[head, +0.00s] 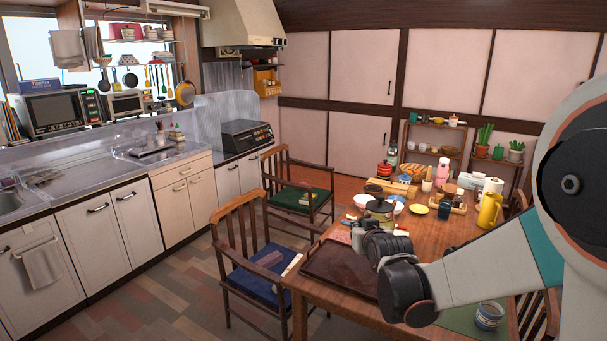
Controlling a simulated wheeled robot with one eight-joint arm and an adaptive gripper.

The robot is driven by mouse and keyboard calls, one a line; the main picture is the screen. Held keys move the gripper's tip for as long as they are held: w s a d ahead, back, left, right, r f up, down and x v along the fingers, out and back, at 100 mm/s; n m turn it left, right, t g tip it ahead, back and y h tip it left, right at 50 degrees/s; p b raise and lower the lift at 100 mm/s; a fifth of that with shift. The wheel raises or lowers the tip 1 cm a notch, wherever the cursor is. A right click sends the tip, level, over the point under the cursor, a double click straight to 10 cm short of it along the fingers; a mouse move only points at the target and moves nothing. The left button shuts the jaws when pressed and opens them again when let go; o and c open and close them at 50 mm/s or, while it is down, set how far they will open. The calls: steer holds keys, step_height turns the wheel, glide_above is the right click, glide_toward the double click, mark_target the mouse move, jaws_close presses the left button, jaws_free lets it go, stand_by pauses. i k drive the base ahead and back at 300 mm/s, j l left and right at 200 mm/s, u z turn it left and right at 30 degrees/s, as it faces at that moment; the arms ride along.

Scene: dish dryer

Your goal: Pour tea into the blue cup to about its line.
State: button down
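A blue-and-white cup (489,316) stands upright on a green mat (458,321) at the table's near right. Its inside and any line are too small to make out. An olive-brown pot with a dark lid (380,207), perhaps the teapot, is further back at the table's left side. My gripper (361,228) is just in front of the pot, over the back of a dark tray. The gripper and wrist cover part of the pot. I cannot tell whether the fingers touch it or how far they are open.
The dark tray (338,270) lies at the table's left edge. Chairs stand along the left side.

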mark_target(488, 315)
steer(key=z, duration=0.4)
steer(key=i+z, duration=0.15)
steer(key=z, duration=0.2)
steer(key=i+z, duration=0.1)
steer(key=z, duration=0.3)
steer(key=l, duration=0.05)
